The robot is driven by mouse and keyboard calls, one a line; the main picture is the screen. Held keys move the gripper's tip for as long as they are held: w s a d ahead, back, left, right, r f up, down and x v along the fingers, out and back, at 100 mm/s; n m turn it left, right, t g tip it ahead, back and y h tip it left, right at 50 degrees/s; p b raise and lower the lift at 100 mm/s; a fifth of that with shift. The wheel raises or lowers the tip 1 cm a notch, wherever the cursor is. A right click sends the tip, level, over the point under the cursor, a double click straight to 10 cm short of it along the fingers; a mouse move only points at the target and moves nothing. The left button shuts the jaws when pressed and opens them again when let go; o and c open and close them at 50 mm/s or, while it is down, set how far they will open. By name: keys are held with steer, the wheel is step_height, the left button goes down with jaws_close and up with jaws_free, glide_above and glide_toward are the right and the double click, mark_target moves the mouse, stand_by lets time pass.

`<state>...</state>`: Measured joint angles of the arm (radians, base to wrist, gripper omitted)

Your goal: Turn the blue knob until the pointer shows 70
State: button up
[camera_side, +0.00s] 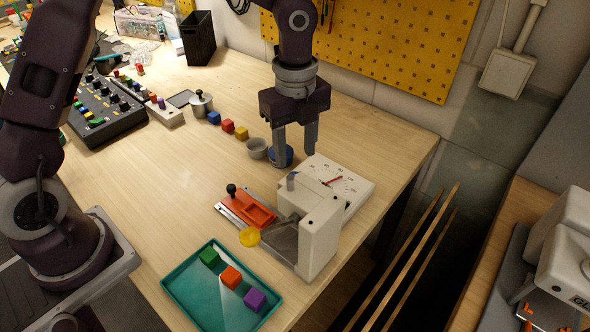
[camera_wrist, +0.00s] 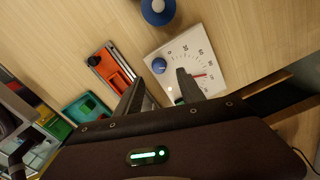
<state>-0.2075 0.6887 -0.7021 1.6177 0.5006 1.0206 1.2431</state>
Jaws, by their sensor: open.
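A red pointer (camera_side: 333,181) lies across the panel's scale, and in the wrist view the pointer (camera_wrist: 200,76) is partly hidden by a finger. The printed numbers are too small to read surely. My gripper (camera_side: 295,159) is open and empty. It points down above the knob, which appears between and just beyond the fingertips (camera_wrist: 160,75). I see no contact with the knob.
A blue round object (camera_wrist: 157,12) stands close behind the panel. A white upright device (camera_side: 319,238) and an orange tray-like part (camera_side: 250,211) are in front. A teal tray (camera_side: 183,300) holds coloured cubes. Bare table lies left of the orange part.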

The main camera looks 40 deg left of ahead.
mark_target(331, 181)
step_height(331, 181, down, 6)
steer(key=shift+f, duration=0.1)
jaws_close()
